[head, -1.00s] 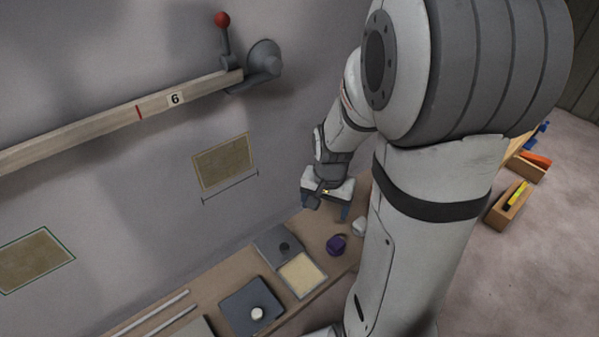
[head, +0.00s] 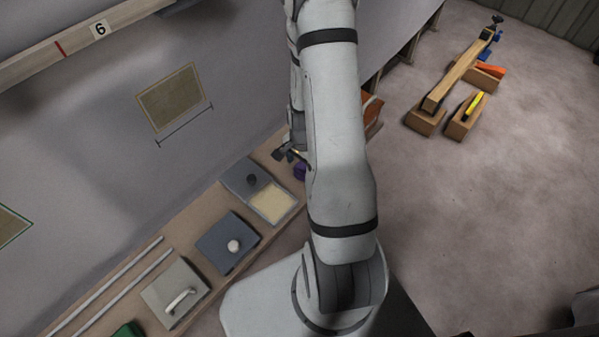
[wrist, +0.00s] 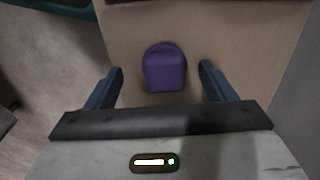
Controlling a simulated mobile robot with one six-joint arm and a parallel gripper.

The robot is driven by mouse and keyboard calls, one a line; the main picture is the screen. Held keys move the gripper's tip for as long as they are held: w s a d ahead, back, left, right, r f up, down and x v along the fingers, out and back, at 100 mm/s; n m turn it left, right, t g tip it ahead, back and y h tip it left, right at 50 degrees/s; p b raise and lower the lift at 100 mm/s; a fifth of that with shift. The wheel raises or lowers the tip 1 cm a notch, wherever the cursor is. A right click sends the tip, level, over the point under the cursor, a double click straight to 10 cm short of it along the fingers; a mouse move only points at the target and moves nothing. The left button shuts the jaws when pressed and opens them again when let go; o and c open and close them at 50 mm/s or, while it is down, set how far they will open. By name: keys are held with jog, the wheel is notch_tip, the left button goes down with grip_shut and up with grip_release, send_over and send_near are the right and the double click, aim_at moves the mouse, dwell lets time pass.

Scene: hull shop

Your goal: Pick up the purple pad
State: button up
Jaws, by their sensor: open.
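The purple pad (wrist: 164,70) lies on the wooden bench (wrist: 220,35) in the wrist view, ahead of my gripper and centred between its fingers. My gripper (wrist: 160,88) is open, with one blue finger to the left of the pad and one to the right, and both look apart from it. How far the fingertips are above the bench is hard to tell. In the head view, only a sliver of the purple pad (head: 299,171) shows beside my arm, which hides most of my gripper.
Along the bench in the head view are a grey plate with a dark knob (head: 251,180), a cream panel (head: 271,202), a dark plate with a white knob (head: 233,246) and a grey plate with a handle (head: 181,300). Wooden blocks (head: 463,117) stand on the open floor at right.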

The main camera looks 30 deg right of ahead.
notch_tip(320, 180, down, 3)
jog(key=shift+w+f, duration=0.1)
jog(key=shift+d, duration=0.1)
jog(key=c, duration=1.1)
